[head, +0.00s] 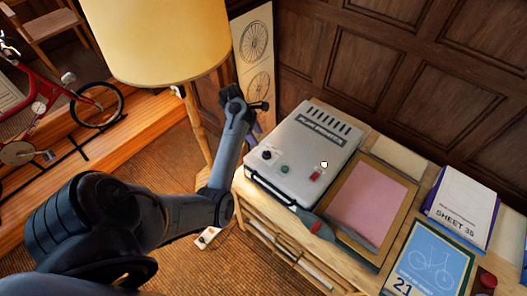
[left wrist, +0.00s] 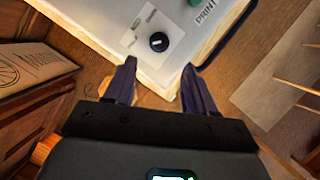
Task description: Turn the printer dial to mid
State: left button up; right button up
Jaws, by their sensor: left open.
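The plan printer (head: 318,136) is a pale grey box on the wooden bench. Its small black dial (head: 267,154) sits near the front left corner of its top. In the left wrist view, the dial (left wrist: 158,42) is on a light label plate and bears a short white pointer mark. The words around it are too small to read. My left gripper (head: 261,117) is near the printer's left side. In the left wrist view its two dark fingers (left wrist: 159,66) are apart and empty, with the dial beyond their tips. My right gripper is not in view.
The printer top also has a green button (head: 285,169) and a red switch (head: 315,175). A tool with a green and red handle (head: 320,229) lies by its front right corner. A framed pink sheet (head: 368,200) lies to the right. A yellow lamp (head: 160,42) stands behind my left arm.

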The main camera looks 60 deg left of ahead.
aim_at(266, 153)
pick_arm(q)
jog(key=x, duration=1)
jog(key=shift+b, duration=0.4)
grip_shut()
